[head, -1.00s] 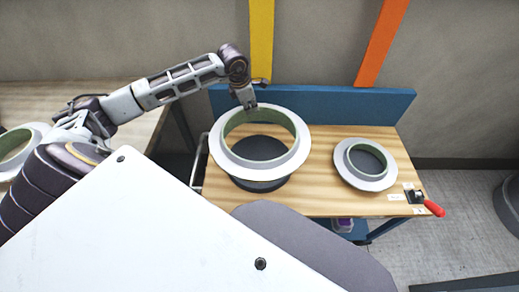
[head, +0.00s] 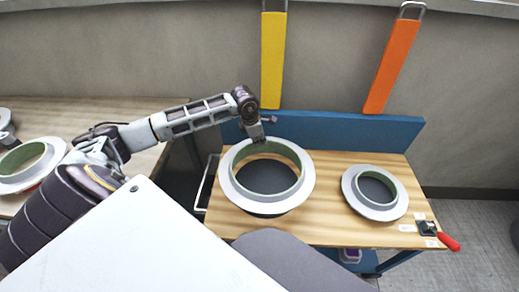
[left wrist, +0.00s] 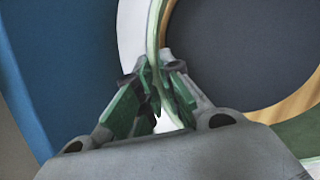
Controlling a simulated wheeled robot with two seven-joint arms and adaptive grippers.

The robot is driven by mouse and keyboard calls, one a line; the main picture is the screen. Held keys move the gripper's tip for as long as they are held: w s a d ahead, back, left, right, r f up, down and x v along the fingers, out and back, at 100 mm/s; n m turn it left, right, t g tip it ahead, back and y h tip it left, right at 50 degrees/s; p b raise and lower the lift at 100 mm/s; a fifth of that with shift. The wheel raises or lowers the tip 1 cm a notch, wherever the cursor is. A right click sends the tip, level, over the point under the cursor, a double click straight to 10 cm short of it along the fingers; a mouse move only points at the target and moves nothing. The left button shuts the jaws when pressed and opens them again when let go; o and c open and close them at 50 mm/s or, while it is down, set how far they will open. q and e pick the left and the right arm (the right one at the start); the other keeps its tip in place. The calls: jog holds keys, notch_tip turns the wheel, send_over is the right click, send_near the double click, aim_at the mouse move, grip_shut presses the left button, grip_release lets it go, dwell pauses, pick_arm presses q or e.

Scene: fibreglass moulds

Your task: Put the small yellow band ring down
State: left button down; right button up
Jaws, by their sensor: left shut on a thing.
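My left gripper (head: 262,140) is shut on the far wall of a large pale grey ring (head: 231,184). The ring has a wide flange and a green inner face; I see no yellow on it. It is over the wooden table top (head: 325,215), with a dark round shape showing through and below it. Whether it touches the table I cannot tell. In the left wrist view the green fingers (left wrist: 158,95) close on the ring's thin green wall (left wrist: 155,35). A smaller grey ring (head: 352,190) lies to the right. My right gripper is not in view.
A blue board (head: 350,132) runs along the table's back edge. A red-handled clamp (head: 447,241) is at the right front corner. Another pale ring (head: 55,150) sits on the left bench. Yellow (head: 273,60) and orange (head: 396,65) bars hang on the wall.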

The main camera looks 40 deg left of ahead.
pick_arm(q)
jog(key=shift+f, duration=0.5)
notch_tip(320, 180, down, 3)
jog(key=shift+r, duration=0.1)
jog(key=shift+f, duration=0.5)
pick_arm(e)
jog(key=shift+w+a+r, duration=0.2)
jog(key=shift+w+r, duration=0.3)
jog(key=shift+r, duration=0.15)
pick_arm(q)
jog(key=shift+b, duration=0.3)
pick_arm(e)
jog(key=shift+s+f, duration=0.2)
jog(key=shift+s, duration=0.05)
pick_arm(q)
jog(key=c, duration=1.6)
grip_release()
jog(key=shift+f, duration=0.1)
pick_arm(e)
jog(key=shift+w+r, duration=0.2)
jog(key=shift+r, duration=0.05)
pick_arm(q)
jog(key=shift+o, duration=0.2)
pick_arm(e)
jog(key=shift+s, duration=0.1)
